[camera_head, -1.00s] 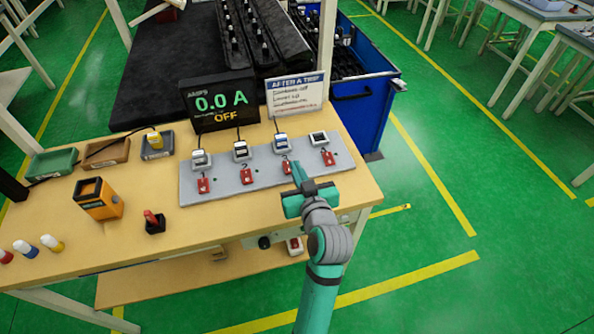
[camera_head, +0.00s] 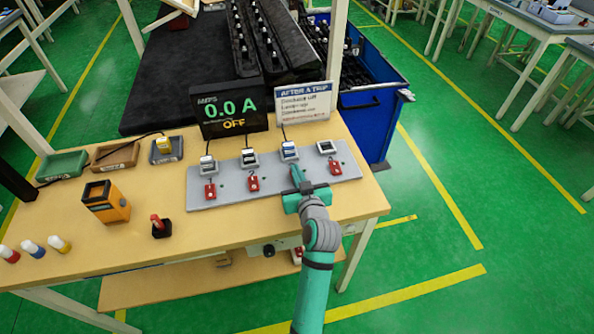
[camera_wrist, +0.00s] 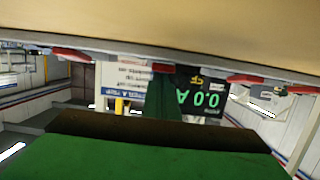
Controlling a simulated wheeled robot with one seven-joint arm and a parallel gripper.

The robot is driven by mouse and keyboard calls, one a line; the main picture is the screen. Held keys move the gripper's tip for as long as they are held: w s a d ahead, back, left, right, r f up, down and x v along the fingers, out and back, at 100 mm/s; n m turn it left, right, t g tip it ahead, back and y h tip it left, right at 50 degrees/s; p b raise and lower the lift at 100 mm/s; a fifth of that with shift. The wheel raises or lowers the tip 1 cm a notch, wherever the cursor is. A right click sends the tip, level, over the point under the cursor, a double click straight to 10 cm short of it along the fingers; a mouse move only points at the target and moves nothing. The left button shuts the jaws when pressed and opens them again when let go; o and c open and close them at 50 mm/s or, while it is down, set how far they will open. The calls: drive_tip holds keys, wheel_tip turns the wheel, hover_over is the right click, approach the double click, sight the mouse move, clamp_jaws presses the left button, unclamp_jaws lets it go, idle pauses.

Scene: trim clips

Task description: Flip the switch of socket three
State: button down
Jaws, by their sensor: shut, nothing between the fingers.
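A grey socket strip (camera_head: 226,192) lies on the workbench with several sockets in a row, each with a red switch in front. Socket three (camera_head: 289,151), third from the left, holds a plug with a cord. Its switch is hidden behind my gripper (camera_head: 297,177), which is shut and empty, its tip at that switch's place; contact cannot be told. The second switch (camera_head: 253,184) is left of my gripper, the fourth switch (camera_head: 335,168) right.
The display (camera_head: 234,107) reads 0.0 A and OFF. A sign (camera_head: 305,103) headed "AFTER A TRIP" stands beside it. An orange device (camera_head: 106,201) and a red-handled item in a black holder (camera_head: 160,226) stand left on the workbench (camera_head: 210,233). A blue cart (camera_head: 366,125) is behind.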

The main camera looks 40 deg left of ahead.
drive_tip(key=shift+a+f, duration=0.1)
drive_tip(key=shift+f, duration=0.2)
drive_tip(key=shift+r, duration=0.1)
drive_tip(key=r, duration=0.4)
drive_tip(key=shift+w+a+r, duration=0.15)
drive_tip(key=shift+w+a, duration=0.2)
drive_tip(key=r+v, duration=0.1)
drive_tip(key=v, duration=0.8)
drive_tip(key=shift+r, duration=0.35)
drive_tip(key=shift+s+d, duration=0.15)
drive_tip(key=shift+s, duration=0.05)
